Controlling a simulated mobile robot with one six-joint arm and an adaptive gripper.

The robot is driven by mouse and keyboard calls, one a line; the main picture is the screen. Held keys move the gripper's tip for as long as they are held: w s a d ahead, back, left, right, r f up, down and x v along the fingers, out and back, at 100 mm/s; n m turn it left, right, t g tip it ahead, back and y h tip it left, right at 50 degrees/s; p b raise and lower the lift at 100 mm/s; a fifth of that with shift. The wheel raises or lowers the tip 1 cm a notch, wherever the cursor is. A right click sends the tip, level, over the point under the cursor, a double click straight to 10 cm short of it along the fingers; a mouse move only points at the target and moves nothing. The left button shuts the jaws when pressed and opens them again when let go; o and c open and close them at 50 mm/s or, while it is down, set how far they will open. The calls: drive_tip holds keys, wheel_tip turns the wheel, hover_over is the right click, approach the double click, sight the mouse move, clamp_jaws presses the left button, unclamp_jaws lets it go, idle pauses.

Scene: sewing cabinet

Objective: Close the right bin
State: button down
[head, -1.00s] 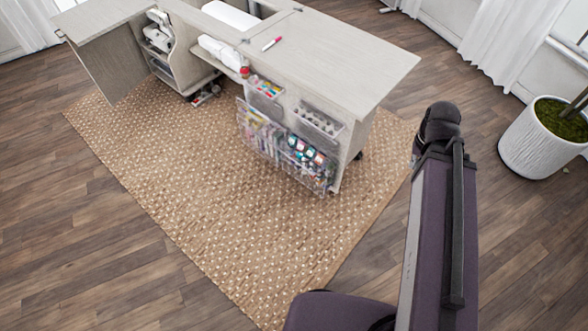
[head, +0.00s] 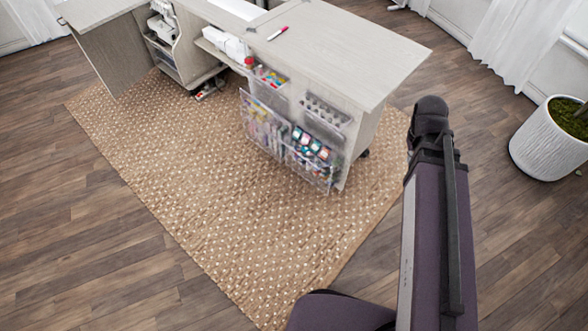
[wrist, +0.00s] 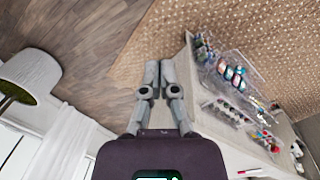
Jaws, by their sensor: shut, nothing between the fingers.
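A clear bin with colourful spools (head: 312,158) is at the lower right of the cabinet's end panel. It juts out from the panel, its top edge away from it. The wrist view also shows this bin (wrist: 230,72). A second clear bin (head: 262,130) with mixed contents is on its left. My gripper (wrist: 164,66) shows in the wrist view with its fingers together and empty. It is apart from the bins, which lie to its right in that view. In the head view I cannot make out the fingers; my arm stands to the right of the cabinet.
Two smaller clear trays (head: 326,113) (head: 270,76) sit above the bins. The woven rug (head: 220,190) in front is clear. A white plant pot (head: 548,140) stands at the right.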

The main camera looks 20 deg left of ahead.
drive_tip(key=w+a+f+n+t+h+b, duration=0.2)
drive_tip(key=w+a+f+n+b, duration=0.2)
drive_tip(key=a+f+n+b, duration=0.5)
drive_tip(key=w+a+f+n+t+h+b, duration=0.15)
drive_tip(key=w+a+f+n+b, duration=0.35)
drive_tip(key=a+f+b, duration=0.8)
drive_tip(key=s+a+f+n+t+b, duration=0.2)
drive_tip(key=a+f+n+b, duration=0.5)
drive_tip(key=a+b, duration=0.3)
drive_tip(key=s+a+f+n+t+b, duration=0.1)
drive_tip(key=a+f+n+t+b, duration=0.2)
drive_tip(key=a+f+n+b, duration=0.4)
drive_tip(key=a+f+y+b, duration=0.1)
drive_tip(key=a+f+b, duration=0.2)
drive_tip(key=a+b, duration=0.1)
drive_tip(key=shift+s+a+f+b, duration=0.2)
drive_tip(key=shift+s+a+b, duration=0.15)
drive_tip(key=shift+b, duration=0.3)
drive_tip(key=shift+w+d+f, duration=0.1)
drive_tip(key=b+x, duration=0.7)
drive_tip(key=x, duration=0.3)
drive_tip(key=shift+w+d+r+p, duration=0.1)
drive_tip(key=shift+w+r+p, duration=0.1)
drive_tip(key=shift+r+p, duration=0.5)
drive_tip(key=shift+w+d+r+p, duration=0.1)
drive_tip(key=shift+w+r+p, duration=0.1)
drive_tip(key=shift+r+p, duration=0.5)
drive_tip(key=shift+w+d+r+p, duration=0.1)
drive_tip(key=shift+w+r+p, duration=0.1)
drive_tip(key=shift+r+p, duration=0.5)
